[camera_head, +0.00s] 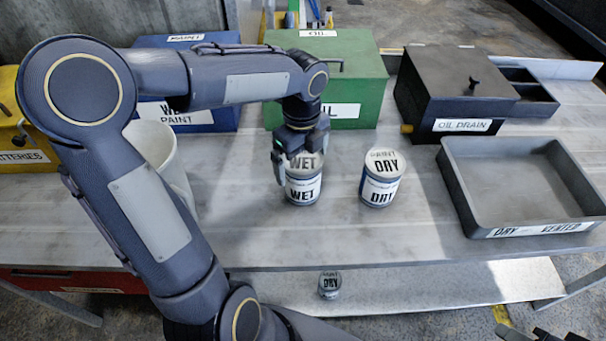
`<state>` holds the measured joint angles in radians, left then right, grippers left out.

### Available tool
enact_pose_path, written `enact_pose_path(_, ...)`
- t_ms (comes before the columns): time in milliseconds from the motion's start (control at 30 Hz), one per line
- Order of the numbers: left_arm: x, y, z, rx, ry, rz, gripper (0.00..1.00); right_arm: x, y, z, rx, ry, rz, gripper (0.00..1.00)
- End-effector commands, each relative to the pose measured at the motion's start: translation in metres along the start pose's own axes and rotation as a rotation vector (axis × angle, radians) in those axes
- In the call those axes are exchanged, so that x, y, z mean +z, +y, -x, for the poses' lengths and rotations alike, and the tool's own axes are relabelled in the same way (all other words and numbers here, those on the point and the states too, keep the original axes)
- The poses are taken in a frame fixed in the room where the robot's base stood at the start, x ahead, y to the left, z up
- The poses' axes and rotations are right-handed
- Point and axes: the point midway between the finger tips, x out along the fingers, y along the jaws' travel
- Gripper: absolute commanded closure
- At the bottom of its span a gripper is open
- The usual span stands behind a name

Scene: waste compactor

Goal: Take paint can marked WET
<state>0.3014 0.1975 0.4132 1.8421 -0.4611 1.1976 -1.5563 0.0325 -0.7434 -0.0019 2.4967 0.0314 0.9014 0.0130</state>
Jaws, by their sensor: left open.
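The paint can marked WET (303,188) stands upright on the workbench, with WET on its lid and on its side label. My left gripper (290,162) is open at the left and top of this can, its fingers partly covering the lid. I cannot tell whether the fingers touch the can. A second can, marked DRY (381,180), stands upright to the right, apart from it. My right gripper does not show clearly; only a dark piece is at the bottom right edge.
A grey tray labelled DRY VENTED (462,190) is at the right. Behind are a green OIL box (345,85), a blue WET PAINT box (215,120) and a black OIL DRAIN box (450,85). A white bin (160,140) is left. A small DRY can (330,285) is below.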

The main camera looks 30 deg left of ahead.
Motion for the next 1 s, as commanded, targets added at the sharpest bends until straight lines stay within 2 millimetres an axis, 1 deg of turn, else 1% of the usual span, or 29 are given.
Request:
enact_pose_path(200, -0.001, -0.001, -0.034, 0.003, 0.001, 0.000, 0.00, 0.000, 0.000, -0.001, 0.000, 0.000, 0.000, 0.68)
enact_pose_path(300, -0.001, -0.001, -0.043, 0.002, 0.001, -0.001, 0.00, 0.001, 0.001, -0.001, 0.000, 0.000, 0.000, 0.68)
enact_pose_path(567, -0.001, -0.001, -0.045, -0.001, 0.000, 0.000, 0.00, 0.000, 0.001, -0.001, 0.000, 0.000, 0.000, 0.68)
enact_pose_path(667, -0.001, -0.001, -0.045, -0.001, 0.000, 0.000, 0.12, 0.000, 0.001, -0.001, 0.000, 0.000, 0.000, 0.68)
enact_pose_path(1000, -0.001, -0.001, -0.045, -0.001, 0.000, 0.000, 0.56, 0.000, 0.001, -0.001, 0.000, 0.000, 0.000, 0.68)
